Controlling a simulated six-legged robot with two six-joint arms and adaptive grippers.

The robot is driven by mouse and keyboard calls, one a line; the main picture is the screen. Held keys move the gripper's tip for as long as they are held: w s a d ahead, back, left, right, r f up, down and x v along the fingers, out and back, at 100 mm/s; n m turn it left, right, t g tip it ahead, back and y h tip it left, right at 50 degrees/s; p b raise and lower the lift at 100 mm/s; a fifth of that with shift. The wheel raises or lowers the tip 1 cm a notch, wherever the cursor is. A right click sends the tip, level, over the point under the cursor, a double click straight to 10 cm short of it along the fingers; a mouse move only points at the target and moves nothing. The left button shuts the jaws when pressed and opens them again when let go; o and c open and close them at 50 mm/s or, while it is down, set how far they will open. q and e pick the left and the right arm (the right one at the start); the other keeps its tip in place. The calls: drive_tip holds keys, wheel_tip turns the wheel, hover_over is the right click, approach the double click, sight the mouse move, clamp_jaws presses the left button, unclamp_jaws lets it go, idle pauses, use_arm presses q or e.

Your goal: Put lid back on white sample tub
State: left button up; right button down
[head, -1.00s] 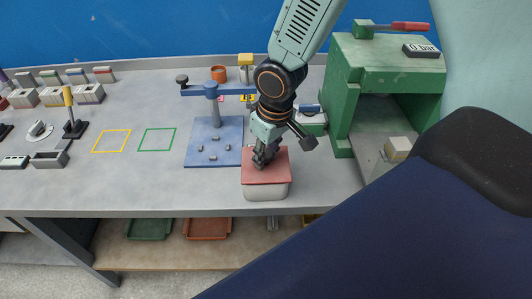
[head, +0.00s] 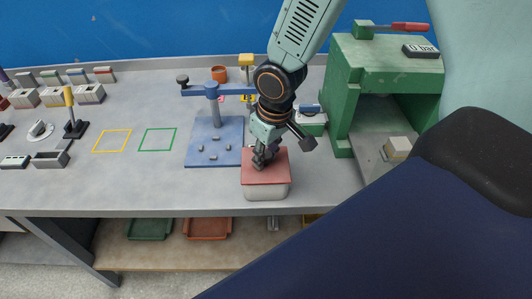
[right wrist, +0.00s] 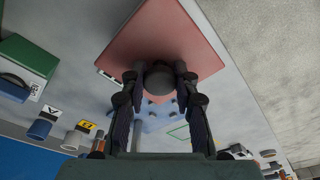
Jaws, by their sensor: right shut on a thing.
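The white sample tub (head: 266,193) stands near the front edge of the bench. Its flat reddish lid (head: 273,173) lies over the top of the tub, lined up with it, with no clear gap between them. My right gripper (head: 262,159) points down at the lid from above. In the right wrist view its fingers (right wrist: 158,85) are closed on both sides of the dark round knob (right wrist: 159,78) in the middle of the lid (right wrist: 155,35). The inside of the tub is hidden. My left gripper is not in view.
A blue fixture (head: 214,152) stands just left of the tub. A green press (head: 388,65) is at the right. Yellow (head: 112,141) and green (head: 157,139) outlined squares are empty at left. Several small bins line the far left. Trays sit on the shelf below.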

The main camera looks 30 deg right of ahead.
drive_tip(key=shift+f, duration=0.1)
idle(0.8)
drive_tip(key=c, duration=0.9)
unclamp_jaws()
drive_tip(key=shift+c, duration=0.2)
drive_tip(key=shift+o, duration=0.5)
drive_tip(key=o, duration=0.4)
drive_tip(key=shift+r+p, duration=3.2)
drive_tip(key=shift+r, duration=0.35)
drive_tip(key=shift+c, duration=0.4)
